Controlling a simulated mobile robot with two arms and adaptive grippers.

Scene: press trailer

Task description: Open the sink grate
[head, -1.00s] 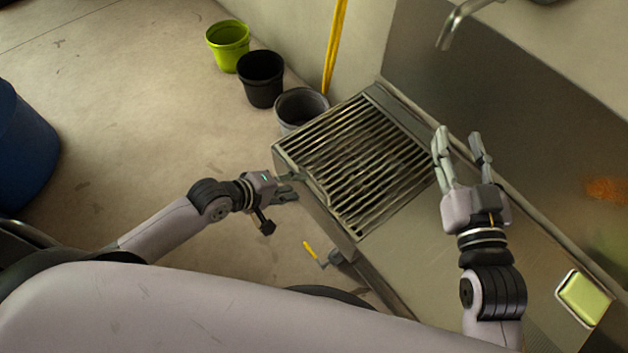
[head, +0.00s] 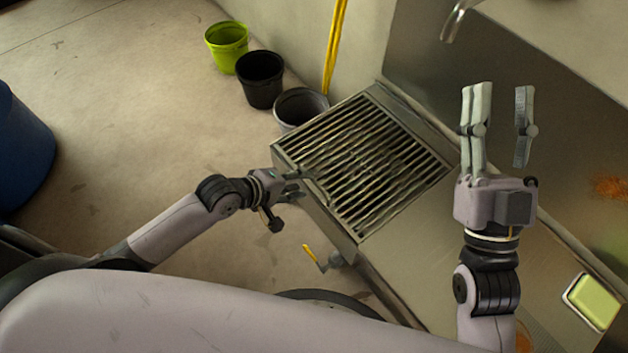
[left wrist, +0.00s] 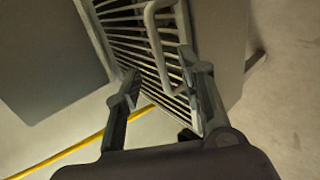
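The slatted metal sink grate (head: 385,147) lies flat over the basin at the left end of the steel counter. It also fills the top middle of the left wrist view (left wrist: 128,37). A pale looped handle (left wrist: 153,30) shows in front of the slats there. My left gripper (head: 298,185) is at the grate's front left edge. Its fingers are apart, and in the left wrist view (left wrist: 160,72) the handle appears between the fingertips; I cannot tell whether they touch it. My right gripper (head: 497,108) is open and empty, above the counter right of the grate.
Green (head: 227,46), black (head: 261,79) and grey (head: 300,108) buckets stand on the floor beyond the sink. A yellow pole (head: 335,45) leans there. A faucet (head: 455,20) overhangs the back. A yellow-handled valve (head: 315,258) sits below the counter front. A green sponge dish (head: 594,302) is at right.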

